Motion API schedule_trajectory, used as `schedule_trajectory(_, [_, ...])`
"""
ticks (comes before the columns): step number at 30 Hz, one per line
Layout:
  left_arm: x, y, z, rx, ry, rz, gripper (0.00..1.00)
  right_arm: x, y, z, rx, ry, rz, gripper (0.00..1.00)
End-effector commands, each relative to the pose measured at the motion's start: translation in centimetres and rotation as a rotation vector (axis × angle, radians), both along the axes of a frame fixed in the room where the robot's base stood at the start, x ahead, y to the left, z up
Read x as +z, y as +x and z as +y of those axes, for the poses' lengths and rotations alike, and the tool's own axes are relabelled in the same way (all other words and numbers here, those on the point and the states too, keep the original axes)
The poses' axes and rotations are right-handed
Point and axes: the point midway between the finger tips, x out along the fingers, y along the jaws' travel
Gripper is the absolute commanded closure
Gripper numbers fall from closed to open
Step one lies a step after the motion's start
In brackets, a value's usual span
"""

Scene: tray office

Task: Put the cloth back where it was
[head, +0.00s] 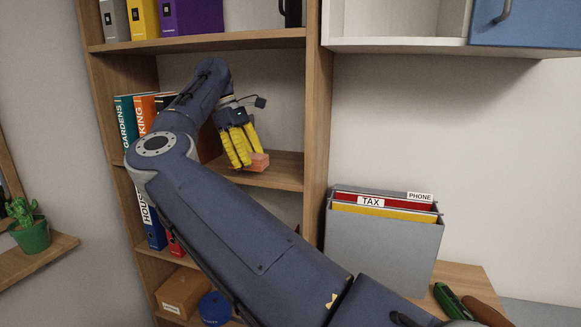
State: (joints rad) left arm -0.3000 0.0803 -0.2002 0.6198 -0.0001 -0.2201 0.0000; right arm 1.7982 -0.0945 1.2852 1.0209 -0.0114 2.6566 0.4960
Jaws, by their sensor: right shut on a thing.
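The cloth (259,163) is a small folded salmon-pink piece at the middle shelf of the wooden bookcase. My right gripper (247,161), with yellow fingers pointing down, is shut on the cloth. The fingers hide part of it. The cloth is at or just over the shelf board (275,172), near its front edge; I cannot tell whether it touches. My left gripper is not in view.
Upright books (126,118) stand left on the same shelf, partly behind my arm. A grey file box (380,245) with folders stands right of the bookcase. A wooden box (183,290) and a blue round container (214,308) are low down. A potted cactus (31,230) is at far left.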

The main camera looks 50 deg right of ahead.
Motion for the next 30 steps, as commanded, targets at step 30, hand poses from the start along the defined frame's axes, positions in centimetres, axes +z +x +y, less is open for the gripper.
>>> schedule_trajectory(30, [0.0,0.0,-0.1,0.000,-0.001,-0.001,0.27,-2.0,-5.8,-10.8,0.000,0.000,0.003,0.72])
